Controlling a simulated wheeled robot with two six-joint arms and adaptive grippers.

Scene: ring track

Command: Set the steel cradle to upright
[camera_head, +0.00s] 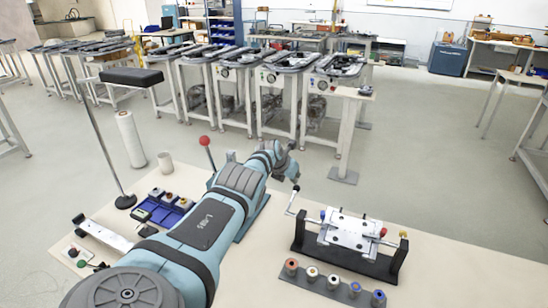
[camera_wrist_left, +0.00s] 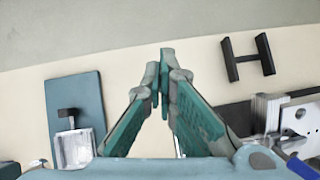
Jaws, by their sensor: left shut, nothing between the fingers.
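The steel cradle (camera_head: 352,231) is a pale plate with holes, held between the uprights of a black stand (camera_head: 350,259) at the right of the bench. Its broad face looks up and towards me, so it seems tipped back; the exact angle is unclear. In the left wrist view the cradle (camera_wrist_left: 282,113) is at the right edge, partly cut off. My left gripper (camera_head: 289,168) is above and left of the cradle; its fingertips (camera_wrist_left: 163,78) meet with nothing between them. My right gripper is out of view.
A row of coloured knobs (camera_head: 332,284) lies in front of the stand. A teal plate (camera_wrist_left: 76,92) with a metal block is left of my fingers in the wrist view. A red-ball lever (camera_head: 205,142) stands behind my arm. A black H-shaped piece (camera_wrist_left: 248,60) lies farther off.

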